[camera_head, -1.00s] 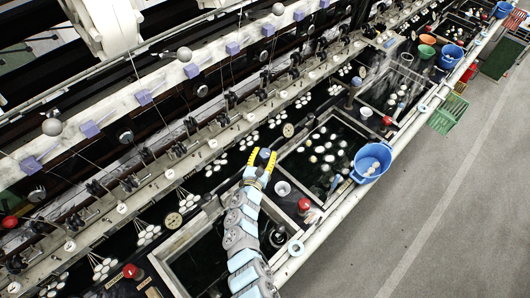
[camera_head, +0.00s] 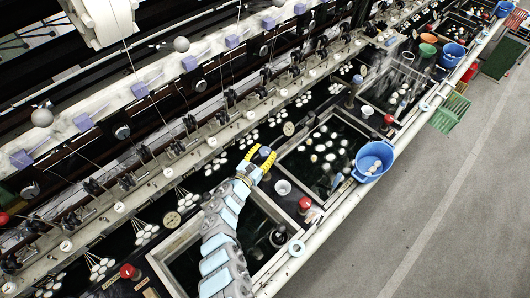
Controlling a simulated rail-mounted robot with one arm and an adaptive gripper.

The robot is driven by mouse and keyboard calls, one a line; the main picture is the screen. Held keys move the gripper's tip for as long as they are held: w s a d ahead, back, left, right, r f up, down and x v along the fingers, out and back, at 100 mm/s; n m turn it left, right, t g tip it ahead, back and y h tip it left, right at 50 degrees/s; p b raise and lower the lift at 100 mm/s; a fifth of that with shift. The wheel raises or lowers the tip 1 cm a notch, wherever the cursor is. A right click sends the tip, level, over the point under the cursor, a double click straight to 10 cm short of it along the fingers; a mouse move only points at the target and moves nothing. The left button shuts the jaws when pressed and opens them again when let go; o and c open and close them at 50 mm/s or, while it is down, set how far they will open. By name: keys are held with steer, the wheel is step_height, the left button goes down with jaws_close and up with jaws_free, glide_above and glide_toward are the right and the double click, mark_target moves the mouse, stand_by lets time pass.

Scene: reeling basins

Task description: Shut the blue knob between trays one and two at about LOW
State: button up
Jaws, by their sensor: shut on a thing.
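My gripper (camera_head: 262,159), with yellow fingers, is at the far end of the divider between two dark basins. The fingers are closed around a small dark bluish knob (camera_head: 264,152), mostly hidden by them. Its pointer and any LOW mark are too small or covered to read. The basin on the right (camera_head: 283,160) holds several white cocoons in dark water. The basin on the left (camera_head: 163,271) is partly covered by my arm.
A red knob (camera_head: 305,203) and a white cup (camera_head: 283,187) are near the divider. A blue bucket (camera_head: 373,160) hangs at the front rail. Groups of white cocoons and a round brown disc (camera_head: 288,128) lie behind the basins.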

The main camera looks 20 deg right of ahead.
mark_target(262, 156)
steer(key=shift+f, duration=0.1)
steer(key=o, duration=1.2)
steer(key=shift+s+a, duration=0.1)
steer(key=shift+v, duration=0.95)
steer(key=shift+s+a, duration=0.3)
steer(key=shift+a, duration=0.2)
steer(key=shift+v, duration=4.35)
